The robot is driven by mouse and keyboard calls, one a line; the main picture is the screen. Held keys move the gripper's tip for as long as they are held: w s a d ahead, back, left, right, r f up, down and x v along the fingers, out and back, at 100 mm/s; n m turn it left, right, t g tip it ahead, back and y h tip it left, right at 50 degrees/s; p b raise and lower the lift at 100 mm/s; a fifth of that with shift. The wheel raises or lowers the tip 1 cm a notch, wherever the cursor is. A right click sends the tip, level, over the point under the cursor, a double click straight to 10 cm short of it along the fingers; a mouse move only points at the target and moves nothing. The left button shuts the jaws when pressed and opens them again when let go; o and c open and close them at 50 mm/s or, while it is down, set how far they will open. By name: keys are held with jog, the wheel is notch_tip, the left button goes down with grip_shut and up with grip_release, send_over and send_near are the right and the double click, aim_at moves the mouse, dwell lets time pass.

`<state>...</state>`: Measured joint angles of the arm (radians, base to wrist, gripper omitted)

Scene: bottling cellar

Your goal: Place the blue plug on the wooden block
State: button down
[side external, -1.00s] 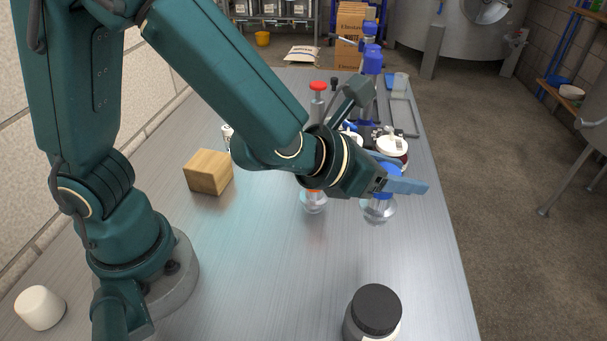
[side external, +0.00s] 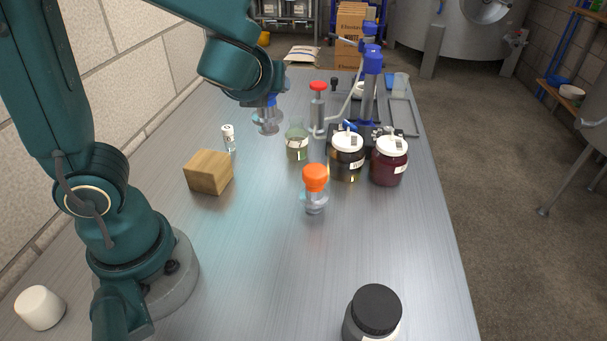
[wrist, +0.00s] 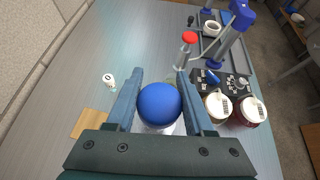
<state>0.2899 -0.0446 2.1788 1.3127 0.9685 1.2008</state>
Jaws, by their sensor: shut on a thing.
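The blue plug, a blue cap over a clear glass bulb, is between my gripper's fingers; its blue top (wrist: 159,104) shows large in the wrist view. My gripper (side external: 268,104) is shut on it and holds it in the air, above and behind the wooden block in the side view, to the block's right. The plug's glass part (side external: 268,126) hangs below the fingers. The wooden block (side external: 209,172) sits on the table with a bare top. In the wrist view a corner of the block (wrist: 88,123) shows at lower left, partly hidden by my gripper.
An orange-capped glass plug (side external: 315,188) stands mid-table. A small white-capped vial (side external: 229,137) stands behind the block, and a greenish flask (side external: 297,143) is right of it. Two white-lidded jars (side external: 389,161) stand further right. A black-lidded jar (side external: 373,314) is at the front.

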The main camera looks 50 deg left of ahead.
jog(key=s+a+n+g+y, duration=0.3)
jog(key=s+a+n+g, duration=0.4)
jog(key=s+a, duration=0.35)
send_over(203, 153)
jog(key=shift+f, duration=3.55)
jog(key=shift+c, duration=1.4)
grip_release()
jog(key=shift+f, duration=0.15)
